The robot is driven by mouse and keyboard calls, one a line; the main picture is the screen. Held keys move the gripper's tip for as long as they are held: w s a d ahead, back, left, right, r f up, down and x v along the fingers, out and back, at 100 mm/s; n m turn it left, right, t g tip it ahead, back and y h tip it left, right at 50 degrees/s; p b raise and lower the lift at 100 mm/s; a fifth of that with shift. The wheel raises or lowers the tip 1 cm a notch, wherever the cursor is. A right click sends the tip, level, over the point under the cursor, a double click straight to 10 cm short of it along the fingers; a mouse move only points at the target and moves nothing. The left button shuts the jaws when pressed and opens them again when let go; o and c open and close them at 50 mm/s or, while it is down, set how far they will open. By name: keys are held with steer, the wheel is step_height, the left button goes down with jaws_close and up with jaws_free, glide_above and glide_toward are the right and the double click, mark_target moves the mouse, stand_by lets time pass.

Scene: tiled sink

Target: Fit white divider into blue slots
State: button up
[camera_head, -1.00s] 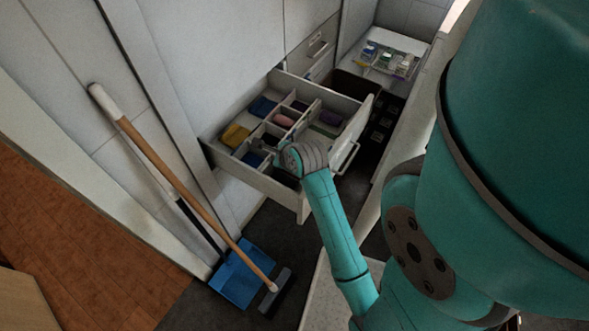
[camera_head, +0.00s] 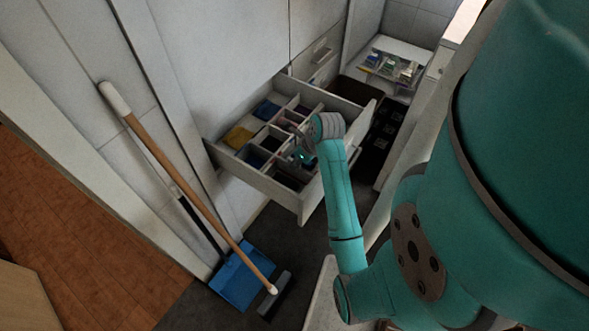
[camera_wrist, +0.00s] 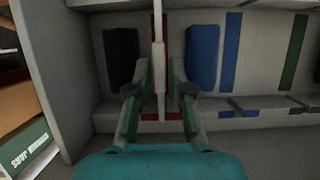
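In the wrist view, a thin white divider (camera_wrist: 158,60) stands upright, edge-on to me, along red slot marks (camera_wrist: 166,30). My gripper (camera_wrist: 160,72) is open, with one finger on each side of the divider and gaps visible between the fingers and the panel. Blue slot marks (camera_wrist: 230,50) lie to the right, past a blue folded item, with another blue mark (camera_wrist: 240,106) nearer me. In the head view my gripper (camera_head: 304,158) is down in the open drawer (camera_head: 262,183); the wrist and arm hide part of it.
A black item (camera_wrist: 122,55) lies left of the divider and a blue item (camera_wrist: 203,55) lies right of it, close to the fingers. Green slot marks (camera_wrist: 293,50) are farther right. A broom (camera_head: 190,190) and blue dustpan (camera_head: 243,275) stand left of the drawer.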

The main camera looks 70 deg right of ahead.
mark_target(292, 175)
steer(key=shift+x, duration=2.7)
jaws_close()
